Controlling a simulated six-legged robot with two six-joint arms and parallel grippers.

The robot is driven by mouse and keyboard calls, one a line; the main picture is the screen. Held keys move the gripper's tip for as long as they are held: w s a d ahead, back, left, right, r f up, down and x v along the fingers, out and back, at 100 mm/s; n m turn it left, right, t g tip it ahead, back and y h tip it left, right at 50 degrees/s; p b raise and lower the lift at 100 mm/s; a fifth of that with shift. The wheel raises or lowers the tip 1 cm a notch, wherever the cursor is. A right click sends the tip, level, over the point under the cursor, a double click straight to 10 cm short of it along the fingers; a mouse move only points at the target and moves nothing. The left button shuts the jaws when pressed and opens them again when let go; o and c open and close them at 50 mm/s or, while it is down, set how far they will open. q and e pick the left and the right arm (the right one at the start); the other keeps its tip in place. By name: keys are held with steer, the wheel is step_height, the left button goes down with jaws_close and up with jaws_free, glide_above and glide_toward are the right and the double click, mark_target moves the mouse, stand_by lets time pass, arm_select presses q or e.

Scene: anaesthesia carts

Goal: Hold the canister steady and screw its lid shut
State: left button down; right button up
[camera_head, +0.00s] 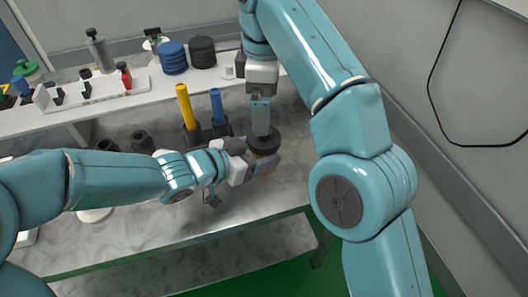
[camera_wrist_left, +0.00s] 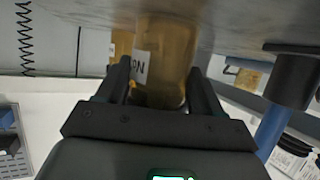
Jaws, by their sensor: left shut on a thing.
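The canister (camera_wrist_left: 165,65) is amber with a white lettered label in the left wrist view. It stands between the two dark fingers of my left gripper (camera_wrist_left: 160,90), which is shut on it. In the head view the left gripper (camera_head: 262,163) comes in from the left at the canister's side, hiding most of its body. The dark round lid (camera_head: 264,142) sits at the canister's top; I cannot tell how tightly it is seated. My right gripper (camera_head: 261,122) points down from above, its fingers at the lid. Whether they are closed on it is not clear.
A yellow cylinder (camera_head: 185,106) and a blue cylinder (camera_head: 217,105) stand in dark holders just left of the canister. A raised white shelf (camera_head: 120,103) behind carries blue discs (camera_head: 173,58), black discs (camera_head: 202,52) and small items. The grey tabletop (camera_head: 230,205) in front is clear.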

arm_select(q)
steer(key=shift+c, duration=0.4)
jaws_free()
steer(key=p+v, duration=0.5)
steer(key=v, duration=1.1)
steer(key=shift+a+p, duration=0.2)
steer(key=shift+p, duration=0.15)
arm_select(e)
step_height(320, 180, up, 6)
steer(key=shift+f, duration=0.15)
